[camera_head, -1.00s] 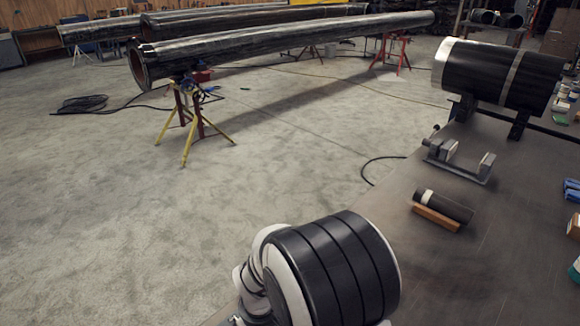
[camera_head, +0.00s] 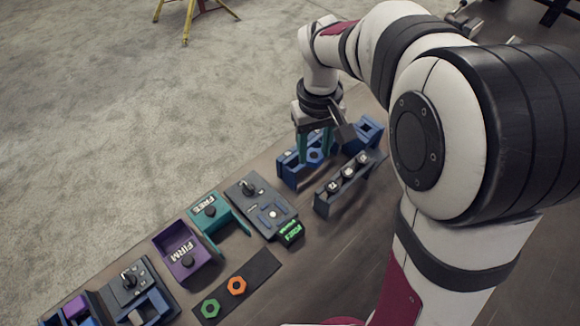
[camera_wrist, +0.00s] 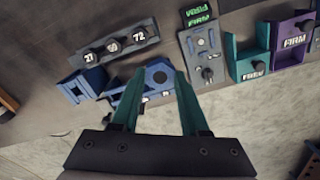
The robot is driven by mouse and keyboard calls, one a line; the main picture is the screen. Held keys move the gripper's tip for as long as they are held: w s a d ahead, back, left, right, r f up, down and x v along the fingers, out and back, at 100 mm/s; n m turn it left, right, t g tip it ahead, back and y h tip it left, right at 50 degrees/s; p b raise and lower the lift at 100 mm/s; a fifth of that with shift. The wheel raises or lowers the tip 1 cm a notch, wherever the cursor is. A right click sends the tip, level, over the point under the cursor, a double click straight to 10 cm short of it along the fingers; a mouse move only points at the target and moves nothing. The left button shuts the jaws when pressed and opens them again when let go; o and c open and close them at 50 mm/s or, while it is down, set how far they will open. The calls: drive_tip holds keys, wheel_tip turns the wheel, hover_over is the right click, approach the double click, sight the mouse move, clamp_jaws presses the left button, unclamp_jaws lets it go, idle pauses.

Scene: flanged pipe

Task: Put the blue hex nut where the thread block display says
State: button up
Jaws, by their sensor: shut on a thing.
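The blue hex nut (camera_head: 315,156) is between the teal fingertips of my gripper (camera_head: 314,143). In the wrist view the nut (camera_wrist: 158,76) shows its dark hole between the two fingertips (camera_wrist: 160,80), and the gripper is shut on it. The nut is at a blue bin (camera_head: 292,175); I cannot tell whether it touches it. The grey thread block (camera_head: 260,207) has a knob and a small display (camera_head: 291,233) with green lettering, which also shows in the wrist view (camera_wrist: 198,17). A teal bin (camera_head: 222,216) is marked FREE and a purple bin (camera_head: 180,250) is marked FIRM.
A dark rack with several numbered knobs (camera_head: 347,174) stands right of the gripper. An orange nut (camera_head: 237,286) and a green nut (camera_head: 210,308) lie on a dark mat (camera_head: 258,272). Another grey knobbed block (camera_head: 127,283) stands at the lower left. The bench right of the mat is bare.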

sight(321, 154)
drive_tip(key=shift+m, duration=0.8)
drive_tip(key=r, duration=0.2)
drive_tip(key=d+r, duration=0.1)
drive_tip(key=r, duration=0.3)
drive_tip(key=shift+w+d, duration=0.2)
drive_tip(key=shift+d, duration=0.05)
drive_tip(key=a+f+n, duration=0.4)
drive_tip(key=a, duration=0.8)
drive_tip(key=s+a+f+n, duration=0.4)
drive_tip(key=s+a+f, duration=0.1)
drive_tip(key=a, duration=0.5)
drive_tip(key=s+a+f+n, duration=0.4)
drive_tip(key=s+a+f, duration=0.2)
drive_tip(key=a, duration=0.4)
drive_tip(key=shift+s+a+n, duration=0.2)
drive_tip(key=shift+s+n, duration=0.1)
drive_tip(key=shift+s, duration=0.6)
drive_tip(key=shift+d, duration=0.1)
drive_tip(key=shift+f, duration=2.1)
drive_tip(key=shift+f, duration=0.25)
